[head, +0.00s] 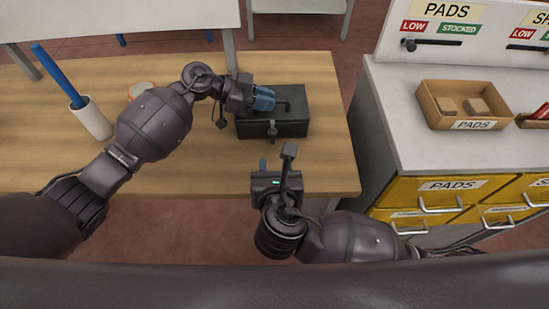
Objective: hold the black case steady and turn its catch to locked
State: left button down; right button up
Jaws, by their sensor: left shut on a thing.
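The black case (290,127) sits on the wooden table near its right edge, with a dark handle on top and a small catch (272,131) on its front face. I cannot tell whether the catch is turned to locked. My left gripper (264,99) reaches in from the left and is shut on the case's handle (283,104), at the upper left of the lid. My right gripper (276,164) is in front of the case, near the table's front edge and apart from the case.
On the table's left stand a white cylinder (92,121) with a blue rod (58,73) and a round orange-rimmed item (142,90). At right, a grey cabinet (400,150) with yellow drawers holds a cardboard box (465,118) labelled PADS.

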dwell(0.3)
pick_arm(q)
jog(key=c, duration=1.1)
grip_release()
jog(key=shift+o, duration=0.2)
jog(key=shift+a, duration=0.1)
